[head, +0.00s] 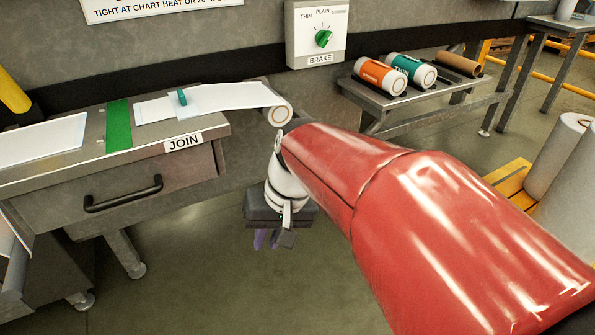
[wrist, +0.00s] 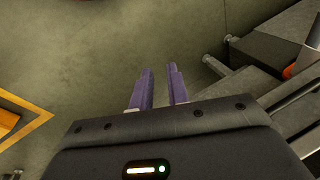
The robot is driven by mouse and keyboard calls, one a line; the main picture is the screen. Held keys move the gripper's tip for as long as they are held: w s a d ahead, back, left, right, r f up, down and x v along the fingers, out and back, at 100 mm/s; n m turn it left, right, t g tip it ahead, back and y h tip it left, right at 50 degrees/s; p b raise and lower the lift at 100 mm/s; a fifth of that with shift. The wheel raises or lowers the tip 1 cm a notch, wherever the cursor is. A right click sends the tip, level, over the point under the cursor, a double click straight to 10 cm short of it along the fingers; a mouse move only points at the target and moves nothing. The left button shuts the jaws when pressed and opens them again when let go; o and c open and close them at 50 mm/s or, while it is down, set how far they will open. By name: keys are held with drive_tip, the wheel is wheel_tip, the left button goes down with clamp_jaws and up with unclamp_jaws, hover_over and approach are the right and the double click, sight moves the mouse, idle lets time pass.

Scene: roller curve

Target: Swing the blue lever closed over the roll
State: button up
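The white paper roll (head: 280,113) sits at the right end of the JOIN bench, its sheet (head: 235,95) running left over the bench top. I cannot make out a blue lever in either view; my red arm hides the area just right of the roll. My gripper (head: 266,242) hangs below and in front of the roll, pointing down, well apart from it. In the wrist view, its two purple fingers (wrist: 163,70) stand apart with a narrow empty gap and bare floor beyond.
The bench drawer has a dark handle (head: 123,194). A green strip (head: 118,125) and a small teal piece (head: 182,97) lie on top. A brake dial (head: 323,38) is behind. A side table holds orange (head: 380,75) and teal (head: 411,71) rolls. Floor below my gripper is clear.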

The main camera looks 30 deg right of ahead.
drive_tip(key=w+f+m+y, duration=0.1)
drive_tip(key=w+f+y, duration=0.1)
drive_tip(key=w, duration=0.1)
drive_tip(key=w+d+f+m+y+b, duration=0.1)
drive_tip(key=w+f+y, duration=0.1)
drive_tip(key=w, duration=0.1)
drive_tip(key=w+d+f+m+g+y+b, duration=0.1)
drive_tip(key=w+f+y, duration=0.1)
drive_tip(key=w, duration=0.2)
drive_tip(key=shift+d, duration=0.1)
clamp_jaws()
drive_tip(key=w+d+f+m+t+y+b, duration=0.3)
drive_tip(key=w+d+f+y, duration=0.2)
drive_tip(key=w+d, duration=0.3)
drive_tip(key=w+d+f+m+t, duration=0.1)
drive_tip(key=d+f+m+t, duration=0.1)
drive_tip(key=d, duration=0.5)
drive_tip(key=w+d+f+m+t+b, duration=0.1)
drive_tip(key=d+f+m+t, duration=0.2)
drive_tip(key=d+t, duration=0.4)
drive_tip(key=d+f+m+t+y+b, duration=0.1)
drive_tip(key=d+f+m+t, duration=0.1)
drive_tip(key=d+f+t, duration=0.2)
drive_tip(key=d+t, duration=0.1)
drive_tip(key=d, duration=0.1)
drive_tip(key=shift+w+d+f+m, duration=0.25)
drive_tip(key=shift+w+d+m, duration=0.05)
drive_tip(key=shift+w+d, duration=0.1)
